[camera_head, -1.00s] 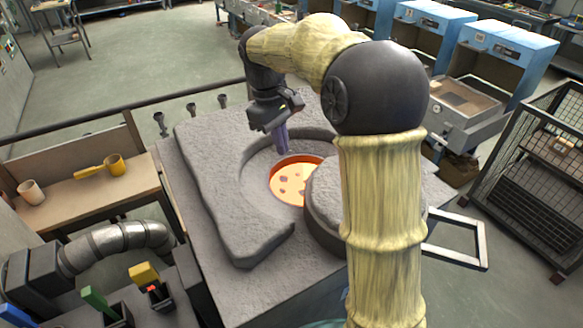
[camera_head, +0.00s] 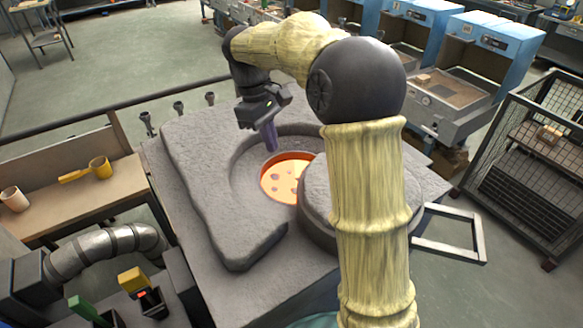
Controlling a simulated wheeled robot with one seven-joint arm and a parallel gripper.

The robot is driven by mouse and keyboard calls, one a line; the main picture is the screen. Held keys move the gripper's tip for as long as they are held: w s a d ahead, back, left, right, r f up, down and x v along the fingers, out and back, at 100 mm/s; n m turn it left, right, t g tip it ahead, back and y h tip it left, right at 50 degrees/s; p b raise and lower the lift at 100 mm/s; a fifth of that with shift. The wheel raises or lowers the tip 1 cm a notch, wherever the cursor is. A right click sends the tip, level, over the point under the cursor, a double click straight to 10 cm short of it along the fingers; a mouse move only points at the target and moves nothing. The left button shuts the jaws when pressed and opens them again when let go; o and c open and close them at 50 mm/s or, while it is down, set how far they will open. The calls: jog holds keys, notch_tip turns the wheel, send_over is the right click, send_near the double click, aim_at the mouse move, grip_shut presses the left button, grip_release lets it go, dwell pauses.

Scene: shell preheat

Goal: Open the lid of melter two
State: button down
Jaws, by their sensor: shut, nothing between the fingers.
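The melter (camera_head: 215,205) is a rough grey block with a round recess in its top. Inside the recess a round opening shows glowing orange melt (camera_head: 280,178) with darker lumps. The thick round grey lid (camera_head: 318,205) sits to the right of the opening, leaving much of the melt uncovered. A square metal bar frame (camera_head: 447,236), which looks like the lid's handle, sticks out on the right. My arm hides part of the lid and where the frame joins. My gripper (camera_head: 270,140) is shut and empty, pointing down above the back of the recess, near the opening. No label shows the melter's number.
A bench with a yellow ladle (camera_head: 100,168) and a cup (camera_head: 14,199) stands at left. A wire cage (camera_head: 525,165) stands at right, blue machines (camera_head: 490,48) behind. Open floor lies at upper left.

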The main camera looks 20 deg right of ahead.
jog(key=s+d+f+p, duration=0.3)
jog(key=s+f, duration=0.1)
jog(key=f, duration=0.2)
jog(key=shift+d+f, duration=0.2)
jog(key=shift+d, duration=0.15)
jog(key=shift+d, duration=0.25)
